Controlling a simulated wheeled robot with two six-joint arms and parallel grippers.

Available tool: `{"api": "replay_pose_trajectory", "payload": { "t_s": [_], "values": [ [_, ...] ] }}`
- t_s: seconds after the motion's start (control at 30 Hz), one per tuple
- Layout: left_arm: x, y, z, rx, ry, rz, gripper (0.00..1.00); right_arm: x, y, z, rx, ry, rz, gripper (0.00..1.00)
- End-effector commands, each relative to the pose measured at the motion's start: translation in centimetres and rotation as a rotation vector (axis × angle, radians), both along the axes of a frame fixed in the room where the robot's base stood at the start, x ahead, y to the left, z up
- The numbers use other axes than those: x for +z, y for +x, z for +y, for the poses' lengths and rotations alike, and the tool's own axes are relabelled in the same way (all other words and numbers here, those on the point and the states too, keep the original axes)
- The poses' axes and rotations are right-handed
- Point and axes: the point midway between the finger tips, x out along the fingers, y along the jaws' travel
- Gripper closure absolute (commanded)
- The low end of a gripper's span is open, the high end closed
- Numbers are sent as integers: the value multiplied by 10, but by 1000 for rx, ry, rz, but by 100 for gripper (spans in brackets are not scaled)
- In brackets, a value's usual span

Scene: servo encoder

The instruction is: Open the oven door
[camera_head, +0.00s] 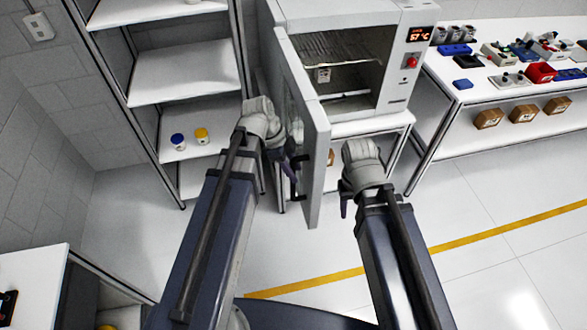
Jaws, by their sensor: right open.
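The oven (402,75) is a white box on a stand at the top middle, with a red-lit display and a red button on its right panel. Its door (314,165) is swung open toward me on the left side, and the inside with wire racks shows. My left gripper (293,170) is at the left of the door, by its edge and dark handle; its fingers are mostly hidden by the arm and door, so its jaws cannot be made out. My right gripper (345,200) is open and empty, right of the door and in front of the oven stand, apart from the door.
A white shelf unit (185,75) stands left of the oven, with a blue-lidded and a yellow-lidded jar. A white workbench (500,85) at right holds bins and parts, with cardboard boxes on its lower shelf. The floor in front is clear, with a yellow line.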

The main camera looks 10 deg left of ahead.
Motion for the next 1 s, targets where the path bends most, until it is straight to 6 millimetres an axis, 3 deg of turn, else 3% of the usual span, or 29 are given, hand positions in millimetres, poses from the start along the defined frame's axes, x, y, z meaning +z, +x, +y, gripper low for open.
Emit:
{"api": "replay_pose_trajectory", "payload": {
  "t_s": [0.47,1.0],
  "values": [
    [6,0,1,0,-1,-1,48,6,0,0,-1,0,0,50],
    [67,1,25,1,0,-1,48,67,0,0,-13,3,0,50]
  ]
}}
